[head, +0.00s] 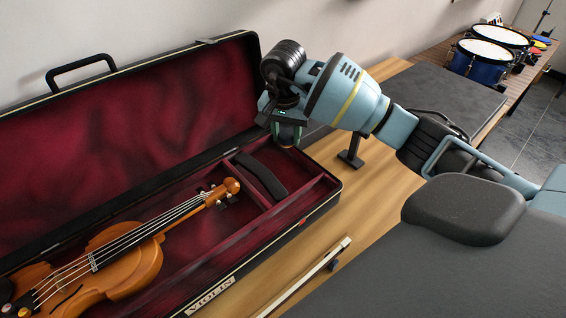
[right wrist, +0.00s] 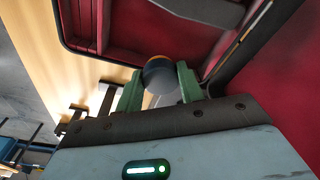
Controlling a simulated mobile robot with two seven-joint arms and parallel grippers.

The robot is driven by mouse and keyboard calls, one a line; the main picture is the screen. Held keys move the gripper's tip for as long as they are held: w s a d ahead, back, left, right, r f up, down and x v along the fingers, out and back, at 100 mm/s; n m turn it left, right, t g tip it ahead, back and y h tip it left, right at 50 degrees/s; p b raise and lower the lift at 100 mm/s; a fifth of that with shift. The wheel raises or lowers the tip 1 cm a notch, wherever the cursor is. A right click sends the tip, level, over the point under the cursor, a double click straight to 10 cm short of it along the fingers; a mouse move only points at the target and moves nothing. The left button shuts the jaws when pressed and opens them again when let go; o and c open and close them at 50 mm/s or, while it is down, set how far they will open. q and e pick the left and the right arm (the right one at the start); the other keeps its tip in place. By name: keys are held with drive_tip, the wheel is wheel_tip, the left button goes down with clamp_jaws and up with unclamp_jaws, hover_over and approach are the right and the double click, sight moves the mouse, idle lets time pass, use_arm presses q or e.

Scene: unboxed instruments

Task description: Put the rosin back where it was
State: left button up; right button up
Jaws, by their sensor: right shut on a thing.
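The rosin is a small dark round piece with a lighter rim (right wrist: 160,72), held between the green fingers of my right gripper (right wrist: 158,88). In the head view my right gripper (head: 283,122) is above the far right end of the open violin case (head: 322,206), and the rosin there (head: 288,137) is partly hidden by the fingers. The case has a dark red lining and small compartments at its right end. The rosin appears above the case, apart from its floor. My left gripper is in neither view.
A violin (head: 125,250) lies in the case, with a dark curved rest (head: 262,176) in a compartment near my gripper. The raised lid (head: 150,115) stands behind. A bow (head: 305,277) and a small black stand (head: 352,157) are on the wooden table. Drums (head: 478,62) stand farther back.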

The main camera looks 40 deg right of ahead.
sight(286, 170)
drive_tip(key=shift+w+d, duration=0.2)
drive_tip(key=shift+s+a+f, duration=0.1)
drive_tip(key=shift+f, duration=4.9)
drive_tip(key=shift+f, duration=0.15)
drive_tip(key=o, duration=0.9)
